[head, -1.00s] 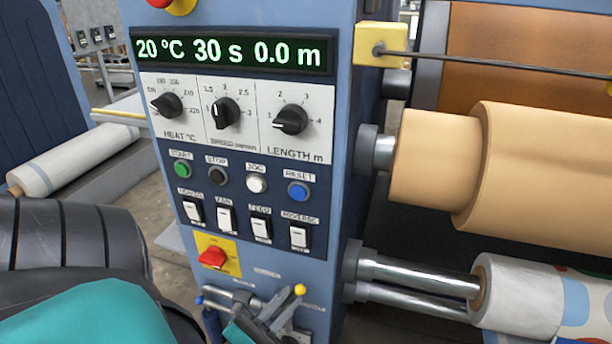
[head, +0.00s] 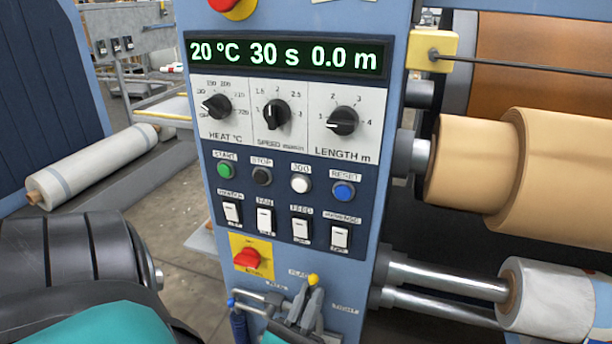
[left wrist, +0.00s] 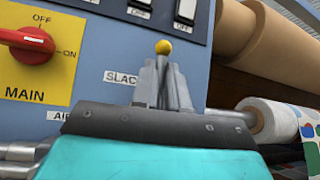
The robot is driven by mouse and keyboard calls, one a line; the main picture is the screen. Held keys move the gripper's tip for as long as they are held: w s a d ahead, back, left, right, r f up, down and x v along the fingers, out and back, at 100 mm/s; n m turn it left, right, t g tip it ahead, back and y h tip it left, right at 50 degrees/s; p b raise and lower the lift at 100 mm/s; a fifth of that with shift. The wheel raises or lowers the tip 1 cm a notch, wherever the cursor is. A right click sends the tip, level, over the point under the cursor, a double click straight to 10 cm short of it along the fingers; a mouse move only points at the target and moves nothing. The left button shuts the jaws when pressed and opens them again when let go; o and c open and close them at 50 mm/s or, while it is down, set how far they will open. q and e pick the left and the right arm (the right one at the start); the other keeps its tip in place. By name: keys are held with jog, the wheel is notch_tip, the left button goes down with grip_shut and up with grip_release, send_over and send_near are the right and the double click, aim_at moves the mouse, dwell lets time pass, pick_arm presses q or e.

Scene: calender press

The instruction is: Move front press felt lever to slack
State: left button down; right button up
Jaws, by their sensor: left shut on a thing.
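The front press felt lever shows its yellow knob (head: 313,280) low on the blue control panel. It also shows in the left wrist view (left wrist: 163,47), standing about upright. The SLACK label (head: 298,273) is just left of the knob; the TIGHT label (head: 345,308) is lower right. My left gripper (head: 305,305) is shut on the lever below the knob, its grey fingers hiding most of the shaft. It also shows in the left wrist view (left wrist: 163,85). The lever's pivot is hidden. My right gripper is not in view.
The red MAIN switch (head: 247,259) on its yellow plate is up and left of the lever. A blue-handled part (head: 239,325) by the AIR label is close on the left. Steel bars (head: 440,280) and a patterned roll (head: 545,300) are on the right. Rocker switches (head: 300,228) are above.

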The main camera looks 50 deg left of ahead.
pick_arm(q)
jog(key=shift+w+a+r+y, duration=0.15)
jog(key=shift+w+a+y, duration=0.1)
jog(key=shift+w+y, duration=0.05)
jog(key=c, duration=1.2)
grip_release()
jog(key=shift+o, duration=0.3)
jog(key=shift+d, duration=0.1)
jog(key=shift+s, duration=0.1)
